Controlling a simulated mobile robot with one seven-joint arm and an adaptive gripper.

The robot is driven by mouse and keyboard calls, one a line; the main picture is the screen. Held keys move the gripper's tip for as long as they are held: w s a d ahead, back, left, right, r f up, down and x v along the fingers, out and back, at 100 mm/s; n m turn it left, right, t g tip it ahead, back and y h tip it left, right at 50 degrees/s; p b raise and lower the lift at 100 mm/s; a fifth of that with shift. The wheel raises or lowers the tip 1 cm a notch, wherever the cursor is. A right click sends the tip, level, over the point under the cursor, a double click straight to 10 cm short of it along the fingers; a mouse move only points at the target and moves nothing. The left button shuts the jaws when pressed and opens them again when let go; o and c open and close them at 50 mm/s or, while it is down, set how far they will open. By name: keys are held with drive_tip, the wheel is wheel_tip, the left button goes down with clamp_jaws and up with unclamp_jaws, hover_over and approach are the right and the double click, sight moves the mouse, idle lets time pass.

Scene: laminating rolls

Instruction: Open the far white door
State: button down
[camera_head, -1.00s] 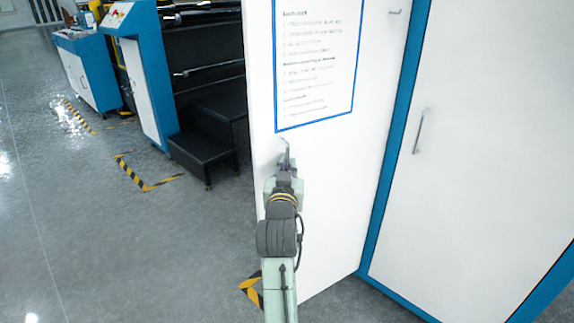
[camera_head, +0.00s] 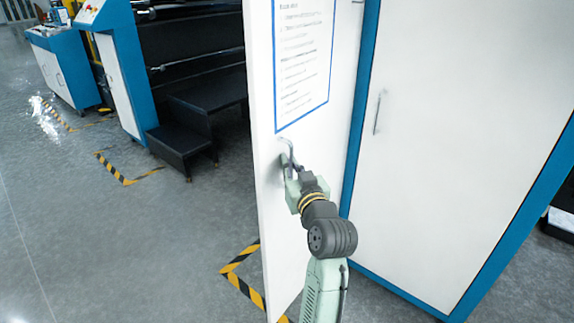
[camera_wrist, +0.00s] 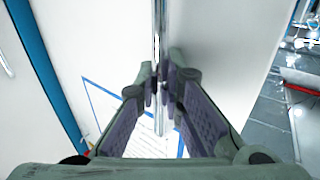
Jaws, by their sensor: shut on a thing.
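The white door (camera_head: 262,190) with a printed sheet framed in blue stands swung out from the blue-framed cabinet, seen at a steep angle in the head view. Its metal handle (camera_head: 287,146) is near the free edge. My gripper (camera_head: 289,170) is at this handle. In the wrist view my gripper (camera_wrist: 164,88) has its fingers closed around the handle bar (camera_wrist: 158,40), with the white door panel (camera_wrist: 105,50) behind it. The handle's lower part is partly hidden by the fingers.
A second white door (camera_head: 450,120) with its own handle (camera_head: 379,112) is shut on the right. Black steps (camera_head: 185,140) and blue-white machines (camera_head: 115,60) stand at the left. Yellow-black floor tape (camera_head: 240,272) lies beside the open door. Grey floor at left is clear.

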drive_tip(key=shift+a+f, duration=0.1)
drive_tip(key=shift+a, duration=0.25)
drive_tip(key=c, duration=1.9)
unclamp_jaws()
drive_tip(key=shift+s+a, duration=0.1)
drive_tip(key=shift+o, duration=1)
drive_tip(key=shift+d, duration=0.3)
drive_tip(key=v, duration=1.2)
